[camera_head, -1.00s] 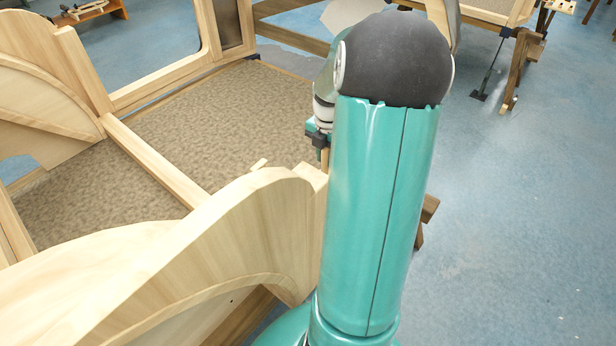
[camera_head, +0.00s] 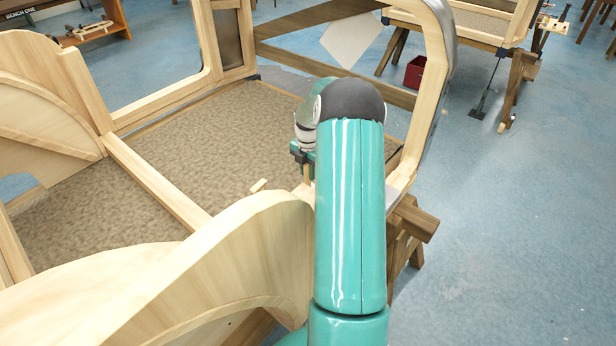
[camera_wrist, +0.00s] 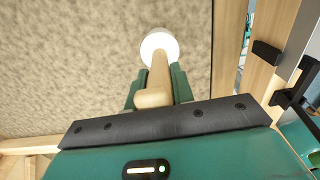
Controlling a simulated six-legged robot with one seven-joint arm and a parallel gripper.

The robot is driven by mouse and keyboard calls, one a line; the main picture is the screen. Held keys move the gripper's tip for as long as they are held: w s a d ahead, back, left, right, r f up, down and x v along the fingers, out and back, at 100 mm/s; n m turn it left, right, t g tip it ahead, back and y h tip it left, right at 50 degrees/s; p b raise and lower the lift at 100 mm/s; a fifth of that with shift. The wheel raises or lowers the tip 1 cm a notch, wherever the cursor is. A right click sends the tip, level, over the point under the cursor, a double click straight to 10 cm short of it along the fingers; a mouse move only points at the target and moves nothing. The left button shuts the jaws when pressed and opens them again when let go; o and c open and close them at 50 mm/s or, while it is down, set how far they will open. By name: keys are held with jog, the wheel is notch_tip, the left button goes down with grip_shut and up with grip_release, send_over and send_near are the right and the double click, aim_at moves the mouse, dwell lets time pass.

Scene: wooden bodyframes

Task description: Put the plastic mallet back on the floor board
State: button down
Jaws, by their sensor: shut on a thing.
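The plastic mallet shows in the wrist view, with its round white head (camera_wrist: 160,45) and pale wooden handle (camera_wrist: 153,88). My gripper (camera_wrist: 158,82) is shut on the handle, one green finger on each side. The floor board (camera_head: 110,200) is a brown, mottled panel inside the wooden bodyframe. It also fills the background of the wrist view (camera_wrist: 70,60), behind the mallet. In the head view my gripper (camera_head: 303,165) is over the board's right part, largely hidden by my arm. The gap between mallet and board cannot be told.
A curved wooden arch (camera_head: 240,235) stands at the near side, and a frame post (camera_head: 430,95) at the right. A cross rail (camera_head: 155,185) divides the board. Blue floor lies open to the right.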

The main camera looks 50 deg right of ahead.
jog(key=shift+f, duration=1.45)
jog(key=c, duration=1.2)
grip_release()
notch_tip(320, 180, up, 12)
jog(key=shift+r, duration=0.15)
